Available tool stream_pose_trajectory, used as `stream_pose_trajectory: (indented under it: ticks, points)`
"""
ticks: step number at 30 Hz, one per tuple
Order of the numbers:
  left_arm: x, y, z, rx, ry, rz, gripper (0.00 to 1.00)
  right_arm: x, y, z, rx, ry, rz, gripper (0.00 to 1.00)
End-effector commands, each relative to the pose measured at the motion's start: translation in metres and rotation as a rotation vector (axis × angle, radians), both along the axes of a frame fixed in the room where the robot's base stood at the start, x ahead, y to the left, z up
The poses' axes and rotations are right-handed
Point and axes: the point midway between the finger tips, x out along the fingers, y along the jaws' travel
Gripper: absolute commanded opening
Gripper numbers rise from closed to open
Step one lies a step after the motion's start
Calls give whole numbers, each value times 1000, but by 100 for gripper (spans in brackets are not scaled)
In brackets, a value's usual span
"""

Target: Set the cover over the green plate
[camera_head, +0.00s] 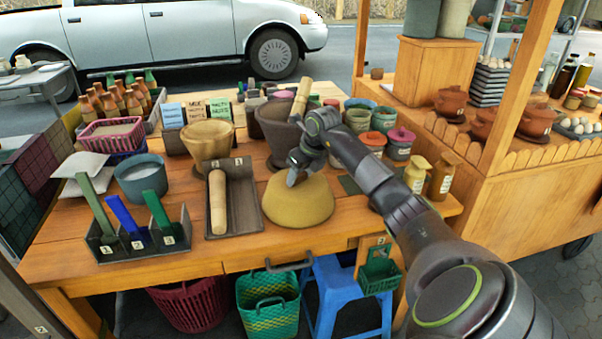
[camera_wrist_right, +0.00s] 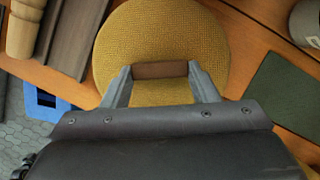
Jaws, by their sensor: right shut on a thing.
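The cover (camera_head: 298,204) is a yellow-tan woven dome near the front edge of the wooden table. Its round top (camera_wrist_right: 160,40) fills the middle of the right wrist view. My right gripper (camera_head: 297,177) is over the dome, shut on its brown handle (camera_wrist_right: 160,70). The cover looks level and appears at table height; whether its rim touches the wood cannot be told. A flat dark green square (camera_wrist_right: 287,92) lies right of the cover, apart from it, and shows partly behind my arm in the head view (camera_head: 349,185). No round green plate is visible. My left gripper is out of view.
A dark tray (camera_head: 241,208) with a wooden rolling pin (camera_head: 217,203) is close left of the cover. A dark mortar (camera_head: 277,130) with a pestle stands behind.

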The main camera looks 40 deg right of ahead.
Motion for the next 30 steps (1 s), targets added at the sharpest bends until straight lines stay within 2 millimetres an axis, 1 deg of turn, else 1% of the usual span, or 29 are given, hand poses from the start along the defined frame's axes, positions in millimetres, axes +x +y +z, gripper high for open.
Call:
stream_pose_trajectory:
  ticks: [5,6,11,12,19,22,26,30]
  points:
    - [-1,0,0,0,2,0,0,0,0,1,0,-1,0,14]
    - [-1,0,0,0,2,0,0,0,0,1,0,-1,0,56]
    - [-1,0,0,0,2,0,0,0,0,1,0,-1,0,77]
    - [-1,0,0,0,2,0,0,0,0,0,0,-1,0,79]
    - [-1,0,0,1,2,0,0,0,0,0,0,1,0,79]
    - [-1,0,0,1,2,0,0,-2,0,4,0,0,1,79]
    - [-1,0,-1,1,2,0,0,-8,-1,21,-3,-3,1,79]
    - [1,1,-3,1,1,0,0,-20,-2,50,-6,-4,0,79]
